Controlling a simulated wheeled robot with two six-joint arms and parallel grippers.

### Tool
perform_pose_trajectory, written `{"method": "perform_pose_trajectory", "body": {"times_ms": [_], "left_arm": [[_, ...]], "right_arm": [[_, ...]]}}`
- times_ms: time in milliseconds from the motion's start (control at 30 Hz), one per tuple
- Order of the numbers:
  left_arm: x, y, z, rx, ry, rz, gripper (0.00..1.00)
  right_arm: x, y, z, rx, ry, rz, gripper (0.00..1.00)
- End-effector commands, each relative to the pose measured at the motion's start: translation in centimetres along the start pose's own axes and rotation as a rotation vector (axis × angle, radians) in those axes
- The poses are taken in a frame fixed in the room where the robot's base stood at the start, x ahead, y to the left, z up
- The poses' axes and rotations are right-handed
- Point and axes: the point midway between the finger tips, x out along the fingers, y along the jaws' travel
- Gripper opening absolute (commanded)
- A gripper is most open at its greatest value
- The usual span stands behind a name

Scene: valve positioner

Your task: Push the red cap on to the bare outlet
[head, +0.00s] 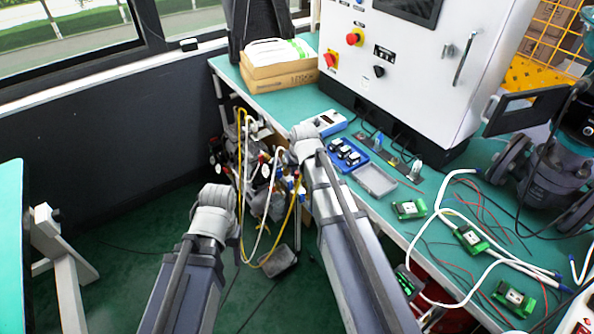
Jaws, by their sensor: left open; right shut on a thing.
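The valve positioner assembly (258,180) is a crowded cluster of small fittings with yellow and white tubes, low beside the green bench's left end. Small red spots show among its fittings. They are too small to tell the bare outlet from the capped ones. My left gripper (236,232) is at the lower left of the cluster, mostly hidden by its own wrist, open. My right gripper (284,160) is at the cluster's right side, largely hidden behind its wrist. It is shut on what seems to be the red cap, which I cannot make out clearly.
The green bench (440,205) carries a white control cabinet (410,60), a blue tray (346,152), a grey tray (374,180), green circuit boards (409,209) and loose white cable. Cardboard boxes (280,68) stand at its far end. A dark wall is at left.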

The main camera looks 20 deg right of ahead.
Motion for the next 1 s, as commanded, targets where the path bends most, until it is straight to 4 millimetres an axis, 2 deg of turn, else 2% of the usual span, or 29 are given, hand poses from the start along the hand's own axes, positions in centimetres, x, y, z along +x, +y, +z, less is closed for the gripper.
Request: {"method": "perform_pose_trajectory", "body": {"times_ms": [167, 200, 467, 767, 1000], "left_arm": [[0.3, 0.0, 0.0, 0.000, 0.000, 0.000, 0.59], [0.2, 0.0, 0.0, 0.000, 0.000, 0.000, 0.59], [0.2, 0.0, 0.0, 0.000, 0.000, 0.000, 0.59], [0.1, 0.0, 0.0, 0.000, 0.000, 0.000, 0.59], [-1.3, -0.1, 0.1, 0.000, 0.000, 0.000, 0.59]], "right_arm": [[0.3, 0.0, 0.1, 0.000, 0.000, 0.000, 0.00], [0.2, 0.0, 0.1, 0.000, 0.000, 0.000, 0.23], [0.2, 0.0, 0.1, 0.000, 0.000, 0.000, 0.52], [0.1, 0.0, 0.1, 0.000, 0.000, 0.000, 0.53], [-1.4, 0.0, 0.0, 0.000, 0.000, 0.000, 0.53]]}}
